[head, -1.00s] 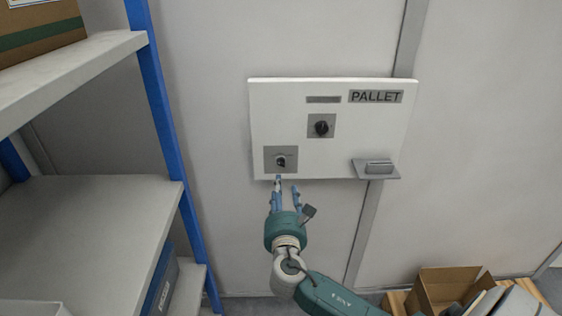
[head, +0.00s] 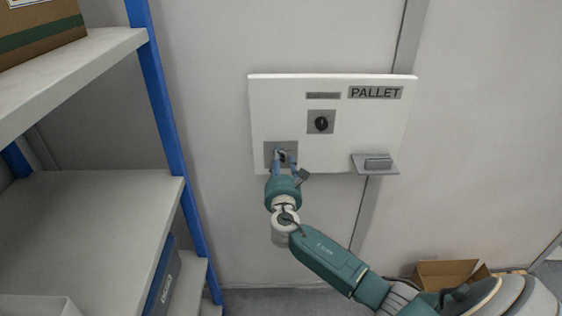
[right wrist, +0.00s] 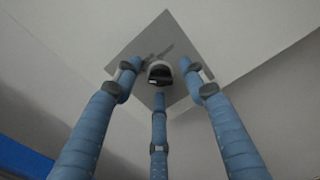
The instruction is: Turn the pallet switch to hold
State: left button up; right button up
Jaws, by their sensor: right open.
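The white control panel (head: 350,135) is on the wall, with a PALLET label (head: 375,92) at its upper right. A rotary switch with a grey plate (head: 270,150) sits at its lower left. A second rotary switch with a black knob (head: 321,124) is above and to the right. My right gripper (head: 284,159) is at the lower-left switch. In the right wrist view its three blue fingers are spread around that switch's knob (right wrist: 160,72), with the fingertips close to it; I cannot tell whether they touch. My left gripper is out of view.
A small grey ledge (head: 375,170) sticks out at the panel's lower right. A shelf rack with a blue post (head: 160,100) stands on the left. An open cardboard box (head: 440,272) is at the lower right. The wall below the panel is clear.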

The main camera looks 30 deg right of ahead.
grip_shut()
jog(key=shift+m+b, duration=0.45)
jog(key=shift+m, duration=0.15)
jog(key=m+b, duration=0.4)
jog(key=m, duration=0.2)
jog(key=shift+d, duration=0.1)
jog(key=shift+r+m, duration=0.1)
jog(key=shift+m, duration=0.6)
jog(key=shift+r+b, duration=0.1)
jog(key=shift+b, duration=0.2)
